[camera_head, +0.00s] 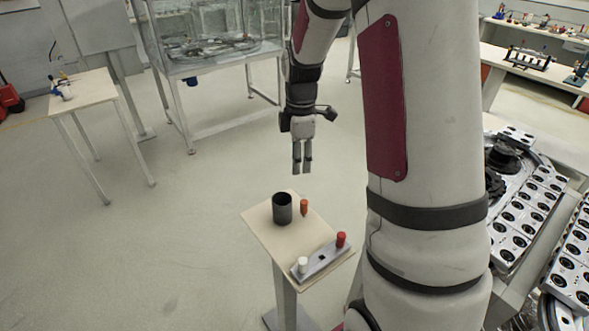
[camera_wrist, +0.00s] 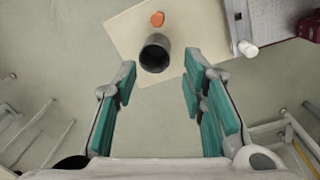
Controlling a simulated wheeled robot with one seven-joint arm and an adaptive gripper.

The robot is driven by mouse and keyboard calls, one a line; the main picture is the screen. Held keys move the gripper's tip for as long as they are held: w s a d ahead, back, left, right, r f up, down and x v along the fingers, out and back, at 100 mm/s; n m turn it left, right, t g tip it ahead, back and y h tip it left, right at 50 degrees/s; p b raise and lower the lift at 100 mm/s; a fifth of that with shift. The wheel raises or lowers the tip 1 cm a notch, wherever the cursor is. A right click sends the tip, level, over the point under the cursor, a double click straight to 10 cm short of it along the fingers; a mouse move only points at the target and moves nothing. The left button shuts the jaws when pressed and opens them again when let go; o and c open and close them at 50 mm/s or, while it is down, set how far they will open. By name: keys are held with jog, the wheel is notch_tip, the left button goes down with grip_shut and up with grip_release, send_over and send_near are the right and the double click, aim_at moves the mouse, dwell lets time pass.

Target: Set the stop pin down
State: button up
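My gripper (camera_head: 302,170) hangs fingers-down in the air above and behind the small table (camera_head: 262,228). In the wrist view its teal finger pads (camera_wrist: 162,88) stand wide apart with nothing between them. A small orange peg (camera_head: 304,207) stands on the table beside a dark grey open-topped cup (camera_head: 282,209). Both also show ahead of the fingers in the wrist view, the orange peg (camera_wrist: 157,19) beyond the cup (camera_wrist: 155,54). No part is labelled, so I cannot tell for certain which is the stop pin; the cup's inside is dark.
A metal bar (camera_head: 321,262) with a square hole lies at the table's front edge, with a white knob (camera_head: 302,264) and a red knob (camera_head: 340,239) on it. A wooden side table (camera_head: 90,93) and a glass tank (camera_head: 215,45) stand behind. Floor left is clear.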

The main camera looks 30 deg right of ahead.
jog(key=s+a+r+m+t, duration=0.2)
jog(key=s+a+r+m, duration=0.3)
jog(key=s+a+r, duration=0.3)
jog(key=s+a+r+m+t, duration=0.2)
jog(key=s+a+r+m, duration=0.25)
jog(key=r, duration=0.55)
jog(key=s+a+m+t, duration=0.1)
jog(key=s+a+m, duration=0.3)
jog(key=s, duration=0.5)
jog(key=shift+a+r, duration=0.15)
jog(key=shift+r, duration=0.3)
jog(key=shift+c, duration=0.6)
